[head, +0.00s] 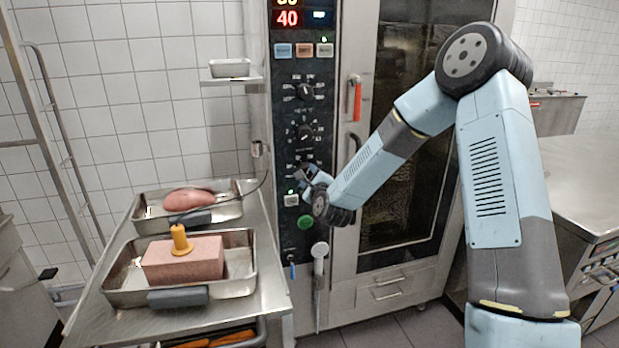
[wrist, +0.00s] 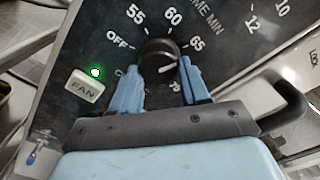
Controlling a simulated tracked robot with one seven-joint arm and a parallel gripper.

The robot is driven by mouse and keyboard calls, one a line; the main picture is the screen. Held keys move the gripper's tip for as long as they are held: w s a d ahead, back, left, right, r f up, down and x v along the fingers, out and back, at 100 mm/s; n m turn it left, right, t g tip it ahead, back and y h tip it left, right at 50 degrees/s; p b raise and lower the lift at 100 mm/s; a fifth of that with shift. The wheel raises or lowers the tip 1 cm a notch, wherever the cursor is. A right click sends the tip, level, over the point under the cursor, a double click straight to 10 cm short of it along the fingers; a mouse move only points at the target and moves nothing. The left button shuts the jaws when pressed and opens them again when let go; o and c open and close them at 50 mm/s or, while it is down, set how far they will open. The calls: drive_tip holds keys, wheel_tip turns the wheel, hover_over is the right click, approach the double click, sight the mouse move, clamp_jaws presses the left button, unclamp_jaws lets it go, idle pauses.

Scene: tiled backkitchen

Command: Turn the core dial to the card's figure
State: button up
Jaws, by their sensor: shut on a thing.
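The core dial (wrist: 157,47) is a dark round knob on the black oven panel, with OFF, 55, 60 and 65 printed around it. A pale mark shows on its lower right part, roughly toward the 65 side; its exact setting is unclear. My gripper (wrist: 158,75) is shut on this dial, with one blue finger on each side of it. In the head view my gripper (head: 302,176) is at the lowest knob of the panel and mostly hides it. I cannot make out a card in either view.
A lit FAN button (wrist: 84,87) and a green button (head: 306,222) are close below. A trolley with trays (head: 118,292) stands left.

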drive_tip(key=m, duration=0.5)
drive_tip(key=shift+f+m, duration=0.2)
drive_tip(key=shift+m, duration=0.1)
drive_tip(key=m, duration=0.4)
drive_tip(key=shift+a+m, duration=0.2)
drive_tip(key=shift+m, duration=0.2)
drive_tip(key=shift+r, duration=0.1)
drive_tip(key=o, duration=1)
drive_tip(key=shift+o, duration=0.2)
drive_tip(key=shift+s, duration=0.15)
drive_tip(key=v, duration=1.3)
drive_tip(key=shift+s, duration=0.25)
